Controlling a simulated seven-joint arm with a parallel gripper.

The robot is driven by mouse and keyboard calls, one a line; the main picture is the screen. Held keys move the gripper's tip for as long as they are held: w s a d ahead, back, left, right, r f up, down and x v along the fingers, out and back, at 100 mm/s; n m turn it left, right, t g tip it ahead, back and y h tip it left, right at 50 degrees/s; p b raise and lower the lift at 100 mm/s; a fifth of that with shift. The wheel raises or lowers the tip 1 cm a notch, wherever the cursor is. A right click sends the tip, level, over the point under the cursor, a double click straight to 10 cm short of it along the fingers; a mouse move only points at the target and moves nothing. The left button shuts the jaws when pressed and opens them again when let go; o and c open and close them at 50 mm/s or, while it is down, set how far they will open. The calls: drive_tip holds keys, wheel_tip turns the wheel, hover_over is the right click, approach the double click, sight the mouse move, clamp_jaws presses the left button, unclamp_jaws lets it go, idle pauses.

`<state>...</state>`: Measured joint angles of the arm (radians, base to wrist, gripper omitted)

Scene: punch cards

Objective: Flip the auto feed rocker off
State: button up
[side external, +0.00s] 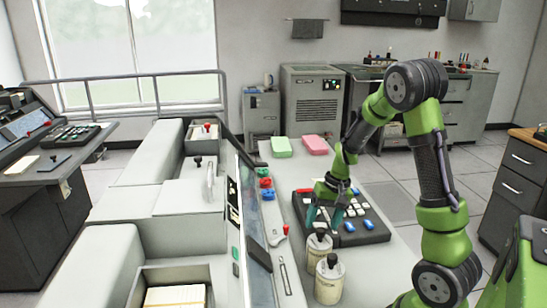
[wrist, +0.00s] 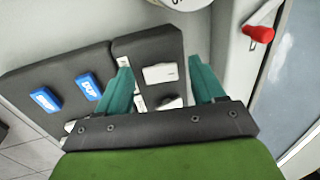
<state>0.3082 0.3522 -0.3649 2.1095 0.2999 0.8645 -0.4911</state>
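A dark control panel (side external: 372,232) lies on the desk top, with white rockers (side external: 354,209) and blue keys (side external: 369,225) on it. My gripper (side external: 325,219) points down over the panel's left part, its two teal fingers spread apart with nothing held. In the wrist view the panel (wrist: 60,70) shows again, and a white rocker (wrist: 158,73) appears between the open fingers of my gripper (wrist: 161,62). A blue key (wrist: 88,87) lies left of the fingers. The rocker labels are too small to read, so I cannot tell which is auto feed. My gripper hides part of the panel.
Two cream canisters (side external: 329,277) stand at the panel's near side. A red-knobbed lever (side external: 284,231) and blue, red and green knobs (side external: 265,183) are to the left. Green (side external: 282,147) and pink (side external: 315,145) card stacks lie at the far end.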

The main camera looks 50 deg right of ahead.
drive_tip(key=v, duration=1.7)
drive_tip(key=shift+d+f, duration=0.1)
drive_tip(key=s+a+r+n+t, duration=0.1)
drive_tip(key=s+a+n+t, duration=0.1)
drive_tip(key=a, duration=0.9)
drive_tip(key=s+a+r+n+t, duration=0.1)
drive_tip(key=s+a+n+t, duration=0.2)
drive_tip(key=a, duration=0.9)
drive_tip(key=shift+a+r, duration=0.2)
drive_tip(key=shift+r, duration=0.05)
drive_tip(key=shift+c, duration=0.3)
